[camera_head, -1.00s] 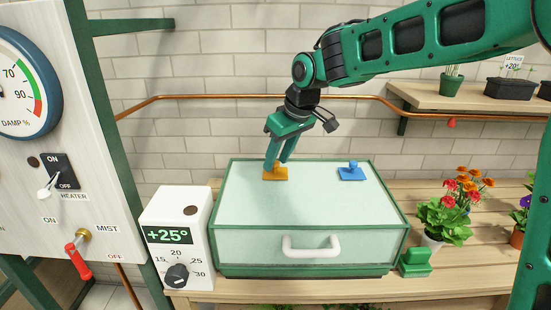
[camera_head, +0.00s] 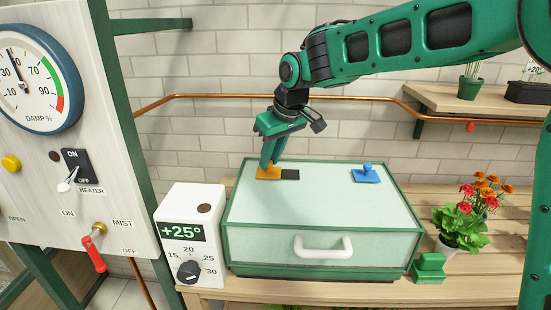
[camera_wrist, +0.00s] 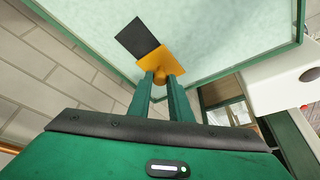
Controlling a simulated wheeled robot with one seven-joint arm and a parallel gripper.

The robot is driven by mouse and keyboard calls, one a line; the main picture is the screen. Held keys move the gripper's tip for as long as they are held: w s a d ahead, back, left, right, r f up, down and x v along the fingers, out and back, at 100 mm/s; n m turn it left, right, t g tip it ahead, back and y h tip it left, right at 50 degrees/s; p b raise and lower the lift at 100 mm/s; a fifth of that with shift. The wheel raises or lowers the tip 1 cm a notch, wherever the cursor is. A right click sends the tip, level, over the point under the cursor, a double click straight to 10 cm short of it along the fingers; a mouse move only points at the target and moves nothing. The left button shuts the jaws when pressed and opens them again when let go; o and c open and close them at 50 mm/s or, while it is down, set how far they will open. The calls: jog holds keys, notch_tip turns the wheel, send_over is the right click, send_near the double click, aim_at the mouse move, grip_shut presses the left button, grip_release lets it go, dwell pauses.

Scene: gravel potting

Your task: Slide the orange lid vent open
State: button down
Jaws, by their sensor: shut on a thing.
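The orange vent (camera_head: 267,173) lies flat on the lid (camera_head: 330,205) of the green-framed box, near its back left corner. A dark square opening (camera_head: 290,174) shows uncovered right beside the vent on its right. My gripper (camera_head: 267,163) points down and is shut on the orange vent's knob. In the wrist view the fingers (camera_wrist: 160,84) close around the round orange knob (camera_wrist: 160,76), with the orange plate (camera_wrist: 163,64) beside the dark opening (camera_wrist: 137,38). The fingers hide part of the knob.
A blue vent (camera_head: 366,174) with a knob sits at the lid's back right. A white handle (camera_head: 323,247) is on the box front. A white thermostat (camera_head: 190,235) stands close left, a flower pot (camera_head: 462,215) right. A brick wall (camera_head: 230,130) is behind.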

jog(key=shift+a, duration=0.2)
jog(key=c, duration=1.6)
grip_release()
jog(key=shift+r, duration=0.1)
jog(key=v, duration=1)
jog(key=shift+s+d+r, duration=0.15)
jog(key=shift+r, duration=0.05)
